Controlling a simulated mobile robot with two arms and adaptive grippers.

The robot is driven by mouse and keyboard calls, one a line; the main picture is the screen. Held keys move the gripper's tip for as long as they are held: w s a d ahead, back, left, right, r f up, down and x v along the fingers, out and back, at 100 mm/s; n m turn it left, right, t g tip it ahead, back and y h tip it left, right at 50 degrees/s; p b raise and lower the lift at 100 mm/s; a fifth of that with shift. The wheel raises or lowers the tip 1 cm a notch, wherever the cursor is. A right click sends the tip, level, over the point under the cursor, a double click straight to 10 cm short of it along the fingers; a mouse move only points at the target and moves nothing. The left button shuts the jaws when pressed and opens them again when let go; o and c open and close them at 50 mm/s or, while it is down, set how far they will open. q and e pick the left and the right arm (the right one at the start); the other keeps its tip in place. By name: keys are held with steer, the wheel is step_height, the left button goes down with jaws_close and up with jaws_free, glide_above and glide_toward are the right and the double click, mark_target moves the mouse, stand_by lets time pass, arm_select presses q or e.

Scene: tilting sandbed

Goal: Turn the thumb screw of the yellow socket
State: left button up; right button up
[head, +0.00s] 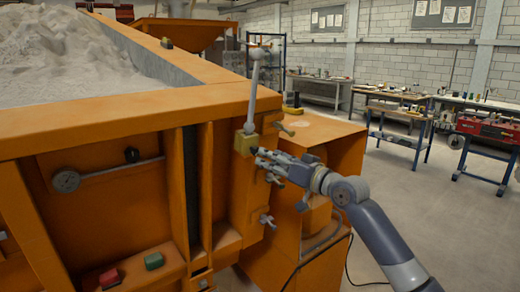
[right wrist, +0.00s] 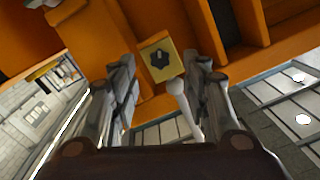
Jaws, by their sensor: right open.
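The yellow socket (head: 246,143) is a small block on the corner of the orange sandbed frame, with a grey lever (head: 253,85) standing up from it. In the right wrist view the yellow socket (right wrist: 170,72) shows face on, with the dark thumb screw (right wrist: 159,59) on its face. In the head view the thumb screw (head: 255,150) is a small dark spot beside my fingertips. My right gripper (head: 264,163) is open, its fingers pointing at the socket. In the right wrist view the screw lies beyond and between the open fingers (right wrist: 160,92). My left gripper is out of view.
Sand (head: 60,50) fills the orange bed (head: 130,118) at left. Metal clamps (head: 267,220) stick out below the socket. An orange cabinet (head: 320,135) stands behind my gripper. Open floor lies to the right.

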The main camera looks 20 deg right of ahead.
mark_target(255, 150)
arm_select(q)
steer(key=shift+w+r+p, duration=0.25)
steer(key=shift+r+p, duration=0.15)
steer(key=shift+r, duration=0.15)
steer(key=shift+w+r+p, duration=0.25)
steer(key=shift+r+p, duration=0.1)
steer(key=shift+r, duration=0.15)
arm_select(e)
steer(key=shift+x, duration=2.8)
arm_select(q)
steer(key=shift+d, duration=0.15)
arm_select(e)
jaws_close()
